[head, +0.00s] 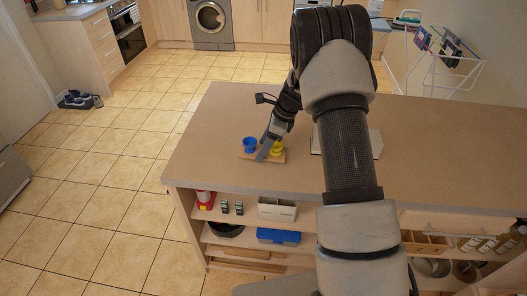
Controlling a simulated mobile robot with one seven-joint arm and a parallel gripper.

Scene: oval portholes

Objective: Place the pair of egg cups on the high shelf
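A blue egg cup (250,144) and a yellow egg cup (278,149) stand close together on a small wooden board (247,156) on the island top. My gripper (264,153) reaches down from the upper right between the two cups, low over the board. It partly covers the yellow cup. I cannot tell whether its fingers are open, or whether they touch a cup or the board. Open shelves sit under the island's front edge; the upper shelf (248,219) shows there. I cannot tell if this is the high shelf.
The upper shelf holds a red item (204,199), small dark items (231,207) and a light divided box (277,209). Below are a blue case (278,236) and a dark bowl (226,230). A pale flat object (375,143) lies partly behind my arm. The island top is otherwise clear.

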